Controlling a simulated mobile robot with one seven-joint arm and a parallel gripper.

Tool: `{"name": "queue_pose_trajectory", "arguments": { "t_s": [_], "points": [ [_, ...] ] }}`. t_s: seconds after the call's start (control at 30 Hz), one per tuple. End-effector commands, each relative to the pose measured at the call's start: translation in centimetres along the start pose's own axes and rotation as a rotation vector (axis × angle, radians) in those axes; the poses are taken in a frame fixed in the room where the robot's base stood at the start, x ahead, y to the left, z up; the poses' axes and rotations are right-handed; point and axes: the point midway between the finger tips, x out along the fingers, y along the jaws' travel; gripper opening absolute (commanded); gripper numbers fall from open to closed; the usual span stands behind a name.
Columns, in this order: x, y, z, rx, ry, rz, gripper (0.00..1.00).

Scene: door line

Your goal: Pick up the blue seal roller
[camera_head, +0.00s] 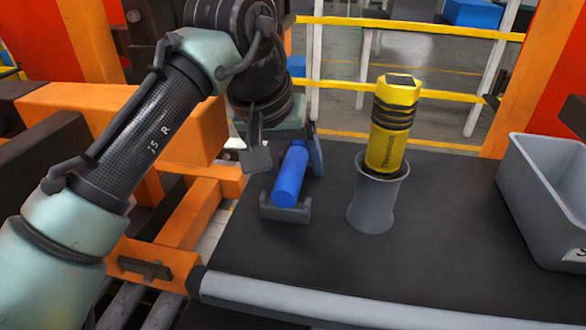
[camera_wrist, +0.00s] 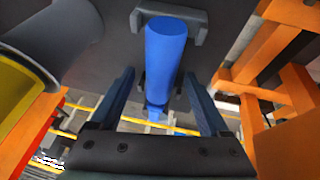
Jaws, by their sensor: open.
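The blue seal roller (camera_head: 290,176) is a plain blue cylinder lying in a grey cradle (camera_head: 285,211) on the dark work surface, its near end resting on the cradle. My gripper (camera_head: 285,150) is at the roller's far part, with one finger on each side of it. In the wrist view the roller (camera_wrist: 165,60) lies between the two open fingers of my gripper (camera_wrist: 160,85), with gaps on both sides. The grey cradle (camera_wrist: 198,30) shows there behind the roller's end. The roller's far end is partly hidden by my gripper in the head view.
A yellow and black tool (camera_head: 390,125) stands in a grey holder (camera_head: 377,200) right of the roller. A grey bin (camera_head: 540,190) is at the far right. Orange frames (camera_head: 195,220) stand at the left. The dark surface (camera_head: 320,255) in front is clear.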

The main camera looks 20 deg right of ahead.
Motion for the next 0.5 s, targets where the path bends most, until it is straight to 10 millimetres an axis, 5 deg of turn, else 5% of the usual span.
{"name": "queue_pose_trajectory", "arguments": {
  "t_s": [0.07,0.43,0.5],
  "points": [
    [-0.02,0.0,-0.01,0.0,0.0,0.0,0.7],
    [-0.05,0.01,-0.01,0.0,0.0,0.0,0.04],
    [-0.06,0.01,-0.01,0.0,0.0,0.0,0.0]
  ]
}}
